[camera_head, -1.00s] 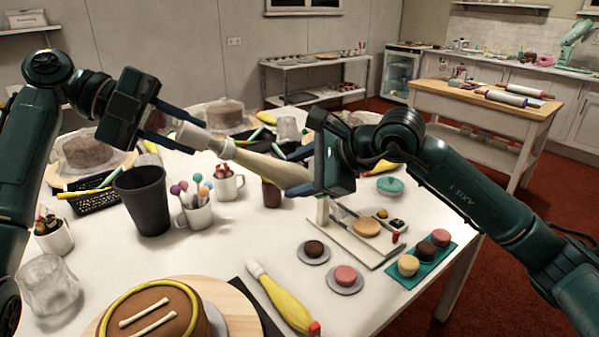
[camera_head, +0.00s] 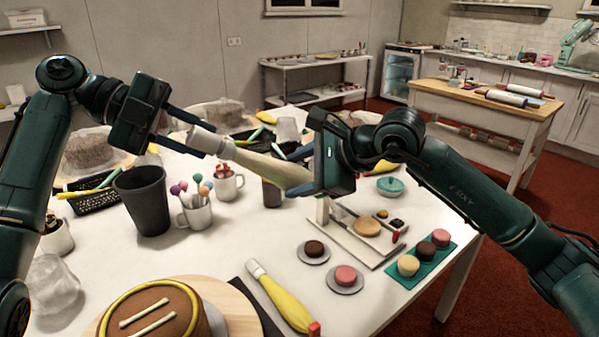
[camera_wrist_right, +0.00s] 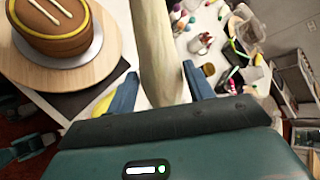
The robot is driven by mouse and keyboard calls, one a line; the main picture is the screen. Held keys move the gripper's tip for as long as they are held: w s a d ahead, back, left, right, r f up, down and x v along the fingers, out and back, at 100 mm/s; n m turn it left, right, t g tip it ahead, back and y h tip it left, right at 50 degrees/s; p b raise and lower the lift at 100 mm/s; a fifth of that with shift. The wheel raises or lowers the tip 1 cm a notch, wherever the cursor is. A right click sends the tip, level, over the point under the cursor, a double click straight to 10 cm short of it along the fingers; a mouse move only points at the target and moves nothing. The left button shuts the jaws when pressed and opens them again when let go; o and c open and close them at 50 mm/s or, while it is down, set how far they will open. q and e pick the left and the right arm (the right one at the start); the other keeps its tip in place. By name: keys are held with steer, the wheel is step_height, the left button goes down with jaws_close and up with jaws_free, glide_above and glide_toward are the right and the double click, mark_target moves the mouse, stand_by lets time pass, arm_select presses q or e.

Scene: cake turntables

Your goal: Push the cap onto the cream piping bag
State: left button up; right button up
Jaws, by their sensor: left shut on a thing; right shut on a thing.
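The cream piping bag (camera_head: 268,165) is held slanting above the table, its wide end in my right gripper (camera_head: 300,172). Its white collar (camera_head: 228,150) points up and left. A white cap (camera_head: 204,140) sits in line with the collar, between the fingers of my left gripper (camera_head: 190,136), which is shut on it. The cap appears to meet the collar; how far it is seated I cannot tell. In the right wrist view the bag (camera_wrist_right: 162,50) runs up between the blue fingers of my right gripper (camera_wrist_right: 158,92).
Below stand a dark cup (camera_head: 142,200), a mug of coloured sticks (camera_head: 195,208) and a brown cake (camera_head: 150,312) on a board. A yellow piping bag (camera_head: 282,300) lies at the front. Small cakes (camera_head: 408,265) sit at the right edge. The table middle (camera_head: 240,245) is clear.

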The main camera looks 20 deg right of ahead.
arm_select(q)
steer(key=shift+d+f, duration=0.3)
steer(key=shift+d, duration=0.1)
stand_by(0.8)
steer(key=o, duration=0.9)
steer(key=shift+w+a, duration=0.1)
steer(key=v, duration=1.1)
steer(key=shift+a+r, duration=0.25)
steer(key=shift+a, duration=0.1)
steer(key=shift+w, duration=0.1)
